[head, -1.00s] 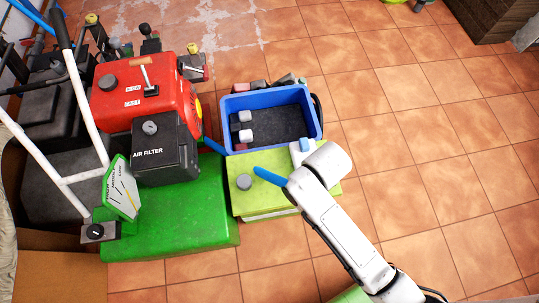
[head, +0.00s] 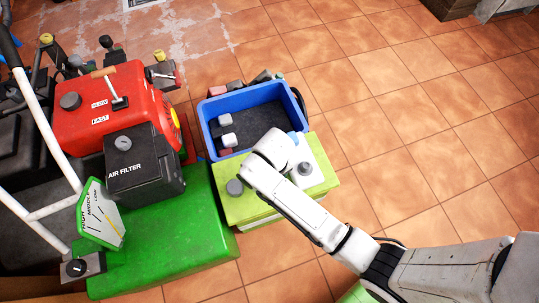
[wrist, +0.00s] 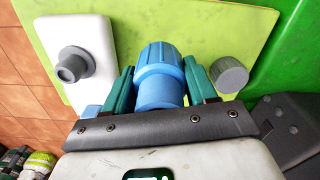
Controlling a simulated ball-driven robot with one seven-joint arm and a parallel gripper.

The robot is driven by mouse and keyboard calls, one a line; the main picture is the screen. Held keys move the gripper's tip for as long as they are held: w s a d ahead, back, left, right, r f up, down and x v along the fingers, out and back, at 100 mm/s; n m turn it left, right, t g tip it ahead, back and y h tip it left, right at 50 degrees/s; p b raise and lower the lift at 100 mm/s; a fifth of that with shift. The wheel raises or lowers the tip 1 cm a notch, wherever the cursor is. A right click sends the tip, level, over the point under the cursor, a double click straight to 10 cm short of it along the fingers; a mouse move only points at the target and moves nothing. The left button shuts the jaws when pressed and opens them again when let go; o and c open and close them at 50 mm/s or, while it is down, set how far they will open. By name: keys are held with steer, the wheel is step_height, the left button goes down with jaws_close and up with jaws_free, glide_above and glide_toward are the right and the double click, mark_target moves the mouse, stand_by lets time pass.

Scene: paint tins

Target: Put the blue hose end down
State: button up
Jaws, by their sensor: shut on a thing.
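In the wrist view, the blue hose end (wrist: 158,84) sits between the green fingers of my gripper (wrist: 160,72). The fingers are shut on its sides. Its free end points to the lime-green top of a box (wrist: 215,28). I cannot tell whether it touches that top. In the head view, my white wrist hangs over this lime-green box (head: 234,207) and hides the fingers and the hose end.
A white container with a grey cap (head: 306,168) and a grey knob (head: 235,187) stand on the lime-green top. A blue crate (head: 207,128) is behind it. A green machine base (head: 180,235) and a red tank (head: 135,105) are left. Tiled floor (head: 430,150) at right is clear.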

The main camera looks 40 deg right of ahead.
steer(key=shift+w+a+f, duration=0.1)
steer(key=shift+w+f, duration=0.6)
steer(key=shift+f, duration=0.1)
steer(key=shift+f+b, duration=0.75)
steer(key=shift+f, duration=0.85)
steer(key=shift+f, duration=0.1)
steer(key=o, duration=1.2)
steer(key=shift+c, duration=0.2)
step_height(320, 180, up, 12)
steer(key=p, duration=0.4)
steer(key=shift+w, duration=0.1)
steer(key=s+d+r, duration=0.3)
steer(key=s+d, duration=0.1)
steer(key=s, duration=0.3)
steer(key=s+d+r+t, duration=0.1)
steer(key=s+d+r, duration=0.2)
steer(key=s, duration=0.5)
steer(key=shift+d+r, duration=0.25)
steer(key=shift+d, duration=0.65)
